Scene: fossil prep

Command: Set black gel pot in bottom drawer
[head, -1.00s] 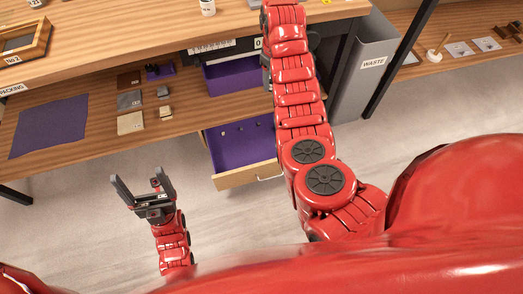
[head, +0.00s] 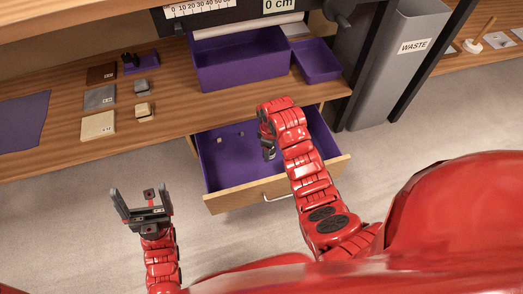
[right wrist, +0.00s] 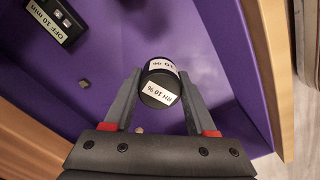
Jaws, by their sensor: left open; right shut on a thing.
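The black gel pot (right wrist: 160,83) is a short dark cylinder with white labels reading "10 %". My right gripper (right wrist: 160,95) is shut on it, with a finger on each side. In the head view my right gripper (head: 267,143) points down over the open bottom drawer (head: 215,174), and the pot is hidden there. The drawer has a purple lining and a pale wooden front, and its purple floor shows behind the pot in the right wrist view (right wrist: 190,30). I cannot tell the pot's height above it. My left gripper (head: 143,207) is open and empty, left of the drawer.
Small pebbles (head: 219,141) lie in the drawer. A black item marked "OFF 10 min" (right wrist: 56,22) shows at upper left in the wrist view. Above the drawer, a wooden shelf (head: 175,115) holds a purple bin (head: 240,70) and sample blocks. A grey waste bin (head: 395,75) stands right.

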